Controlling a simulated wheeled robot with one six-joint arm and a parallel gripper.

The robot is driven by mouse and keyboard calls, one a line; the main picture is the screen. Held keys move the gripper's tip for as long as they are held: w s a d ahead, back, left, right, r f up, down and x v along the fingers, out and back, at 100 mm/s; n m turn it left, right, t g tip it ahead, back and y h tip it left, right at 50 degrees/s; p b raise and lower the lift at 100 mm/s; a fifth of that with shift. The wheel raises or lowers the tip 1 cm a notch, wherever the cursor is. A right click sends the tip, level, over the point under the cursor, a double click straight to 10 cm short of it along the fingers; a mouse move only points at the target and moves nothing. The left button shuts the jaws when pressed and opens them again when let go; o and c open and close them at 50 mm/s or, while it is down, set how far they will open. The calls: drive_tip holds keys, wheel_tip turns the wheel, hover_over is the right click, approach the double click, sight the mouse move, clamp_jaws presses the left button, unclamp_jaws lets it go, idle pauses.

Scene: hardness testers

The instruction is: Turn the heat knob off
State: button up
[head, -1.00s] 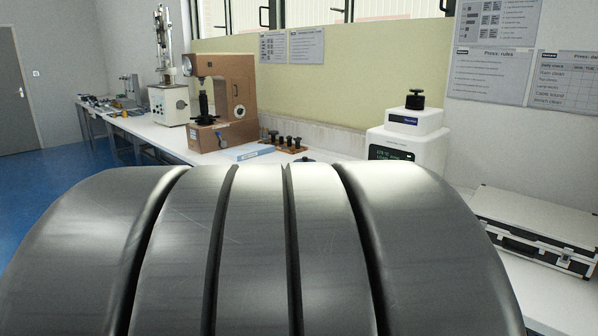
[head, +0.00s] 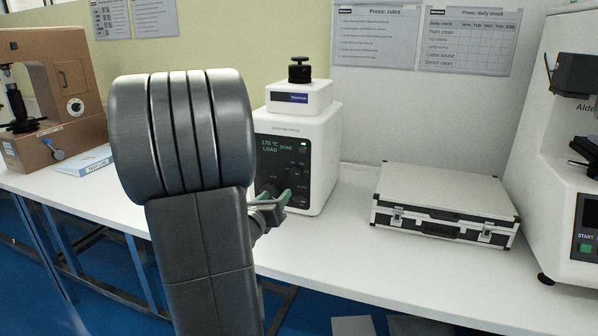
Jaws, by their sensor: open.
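The white mounting press (head: 323,165) stands on the bench with a black knob on top. Its black front panel (head: 318,165) shows green text that seems to read "170 °C", "DONE" and "LOAD". Dark knobs sit low on this panel; their labels are too small to read, so I cannot tell which is the heat knob or how it is set. My gripper (head: 276,203) is in front of the lower panel, with its greenish fingers apart and nothing seen between them. My arm hides the left part of the press. I cannot tell whether a finger touches a knob.
A silver case with black edges (head: 445,196) lies right of the press. A white tester (head: 560,150) stands at the far right, and a brown tester (head: 85,133) at the left beside a blue-and-white booklet (head: 88,162). Bare bench (head: 345,250) lies before the press.

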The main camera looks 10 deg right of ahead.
sight(294, 174)
drive_tip(key=p+x, duration=0.1)
drive_tip(key=x, duration=1.2)
drive_tip(key=shift+w+d+p, duration=0.2)
drive_tip(key=shift+d+p, duration=0.05)
drive_tip(key=shift+p, duration=0.1)
drive_tip(key=c, duration=1)
